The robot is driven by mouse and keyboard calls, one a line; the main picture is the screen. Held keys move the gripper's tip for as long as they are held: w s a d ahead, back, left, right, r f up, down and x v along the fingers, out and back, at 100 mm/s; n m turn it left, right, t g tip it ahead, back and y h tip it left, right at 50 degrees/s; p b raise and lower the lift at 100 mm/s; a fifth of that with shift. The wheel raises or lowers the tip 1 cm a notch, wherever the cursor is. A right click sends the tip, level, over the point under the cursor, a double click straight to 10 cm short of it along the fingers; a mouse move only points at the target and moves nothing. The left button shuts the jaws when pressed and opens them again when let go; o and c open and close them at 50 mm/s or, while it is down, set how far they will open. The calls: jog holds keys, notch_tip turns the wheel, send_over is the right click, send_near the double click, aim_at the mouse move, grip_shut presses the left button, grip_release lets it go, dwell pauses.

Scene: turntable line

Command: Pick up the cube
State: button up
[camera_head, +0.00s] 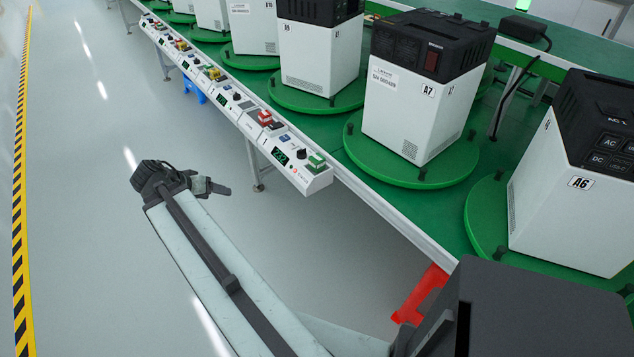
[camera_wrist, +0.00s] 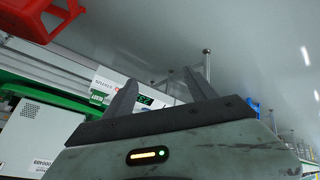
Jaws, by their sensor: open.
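No separate loose cube is clear in either view. The box-like things are white units with black tops on green turntables, among them one marked A7 (camera_head: 420,100) and one marked A6 (camera_head: 570,200). My gripper (camera_head: 212,186) is over the open floor, left of the line's front edge, and apart from every unit. In the wrist view its two fingers (camera_wrist: 160,82) are spread, with nothing between them. A white unit (camera_wrist: 32,130) shows at the lower left of the wrist view.
Control boxes with buttons and green displays (camera_head: 290,160) line the table's front edge. A red object (camera_head: 420,293) is below that edge; a red object also shows in the wrist view (camera_wrist: 40,18). The grey floor (camera_head: 110,200) is clear up to the striped yellow-black line (camera_head: 20,200).

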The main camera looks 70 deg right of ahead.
jog(key=s+d+f+m+g+h+b, duration=0.25)
jog(key=s+d+m+b, duration=0.35)
jog(key=s+d, duration=0.8)
jog(key=m+g+h, duration=0.2)
jog(key=m+g, duration=0.1)
jog(key=m, duration=0.1)
send_near(312, 161)
jog(key=x, duration=0.5)
jog(key=shift+s+a+f, duration=0.1)
jog(key=shift+s+a, duration=0.15)
jog(key=shift+b+x, duration=0.5)
jog(key=shift+x, duration=0.35)
jog(key=shift+t, duration=0.25)
jog(key=x, duration=0.3)
jog(key=b+x, duration=0.1)
jog(key=x, duration=0.2)
jog(key=shift+w+d+r, duration=0.15)
jog(key=shift+r, duration=0.1)
grip_shut()
notch_tip(312, 161, up, 10)
jog(key=p, duration=0.9)
jog(key=shift+r+p, duration=0.15)
jog(key=shift+p, duration=0.25)
